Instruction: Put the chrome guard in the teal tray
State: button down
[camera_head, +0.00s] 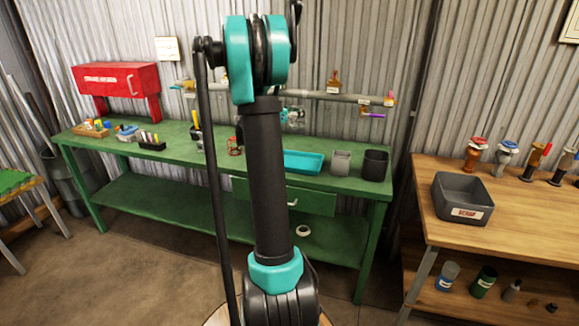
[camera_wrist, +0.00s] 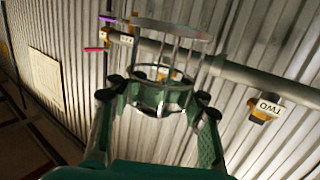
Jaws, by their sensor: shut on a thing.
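The chrome guard (camera_wrist: 172,75), an open cage of thin bars with rings and a pale disc at one end, is between the fingers of my gripper (camera_wrist: 155,98) in the wrist view. My gripper is shut on its ring end and holds it up near the wall pipe. In the head view, part of the guard (camera_head: 297,116) shows just right of my arm, above the bench; most of my gripper is hidden there. The teal tray (camera_head: 304,161) lies on the green bench below, partly behind my arm, and looks empty.
A light grey bin (camera_head: 340,162) and a dark bin (camera_head: 375,165) stand right of the tray. The wall pipe (camera_head: 350,97) with valves runs behind. A red cabinet (camera_head: 117,80) and small tools are at left. A scrap bin (camera_head: 463,198) sits on the wooden bench.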

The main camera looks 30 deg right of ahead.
notch_tip(320, 180, down, 20)
jog(key=shift+r, duration=0.1)
dwell(0.5)
jog(key=c, duration=0.8)
grip_release()
jog(key=shift+a, duration=0.3)
jog(key=s+a+r, duration=0.2)
jog(key=a, duration=0.9)
jog(key=s+a+f+n+y, duration=0.1)
jog(key=s+a+n+y, duration=0.4)
jog(key=s+a, duration=0.3)
jog(key=s+a+f+n+t+y, duration=0.1)
jog(key=s+a+f+n+y, duration=0.1)
jog(key=s+a+n+y, duration=0.4)
jog(key=s+a+f+n+y, duration=0.2)
jog(key=s+a+n+y, duration=0.3)
jog(key=s+a, duration=0.7)
jog(key=shift+a+f+t, duration=0.1)
jog(key=shift+a+t, duration=0.05)
jog(key=shift+a, duration=1.4)
jog(key=shift+a+f+t, duration=0.1)
jog(key=shift+a+t, duration=0.05)
jog(key=shift+a, duration=1.35)
